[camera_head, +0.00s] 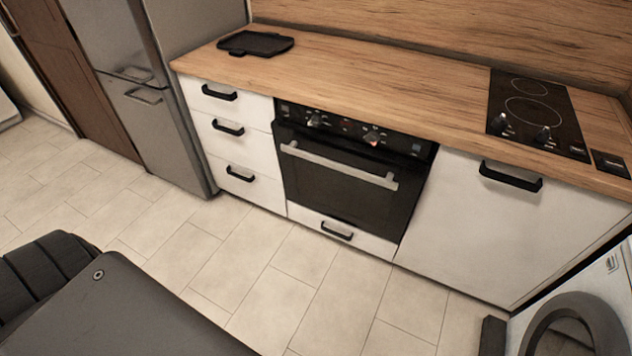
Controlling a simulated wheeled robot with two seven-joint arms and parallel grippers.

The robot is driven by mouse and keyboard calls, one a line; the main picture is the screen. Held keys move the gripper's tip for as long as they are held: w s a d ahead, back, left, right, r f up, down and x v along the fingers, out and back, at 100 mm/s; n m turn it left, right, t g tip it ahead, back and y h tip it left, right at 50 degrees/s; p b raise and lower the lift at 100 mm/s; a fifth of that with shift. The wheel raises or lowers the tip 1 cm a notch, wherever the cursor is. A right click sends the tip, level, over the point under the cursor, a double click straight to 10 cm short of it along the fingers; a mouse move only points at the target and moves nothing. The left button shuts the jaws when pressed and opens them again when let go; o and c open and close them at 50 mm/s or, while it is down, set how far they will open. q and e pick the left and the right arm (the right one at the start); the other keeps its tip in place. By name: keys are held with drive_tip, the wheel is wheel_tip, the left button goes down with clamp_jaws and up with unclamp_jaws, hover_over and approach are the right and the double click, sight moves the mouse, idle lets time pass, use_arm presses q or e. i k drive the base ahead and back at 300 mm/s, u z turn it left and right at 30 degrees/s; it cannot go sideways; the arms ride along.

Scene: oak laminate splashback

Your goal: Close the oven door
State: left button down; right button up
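The oven (352,128) is built in under the wooden worktop, between white drawers and a white cabinet. Its black door (335,190) stands upright and looks flush or nearly flush with the front; I cannot tell whether a small gap is left. A silver bar handle (340,166) runs across the top of the door, below the knobs of the control panel. Neither of my grippers is in view, and nothing touches the door.
The tiled floor (270,285) before the oven is clear. A grey fridge (150,110) stands left of the drawers (232,135). A black tray (255,43) and a hob (535,108) are on the worktop (400,88). A front-loading washing machine (608,290) is at lower right.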

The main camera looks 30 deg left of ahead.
sight(404, 176)
drive_tip(key=u, duration=0.5)
drive_tip(key=k, duration=1.15)
drive_tip(key=z, duration=0.05)
drive_tip(key=i, duration=0.5)
drive_tip(key=z, duration=0.85)
drive_tip(key=i, duration=1.15)
drive_tip(key=u, duration=0.4)
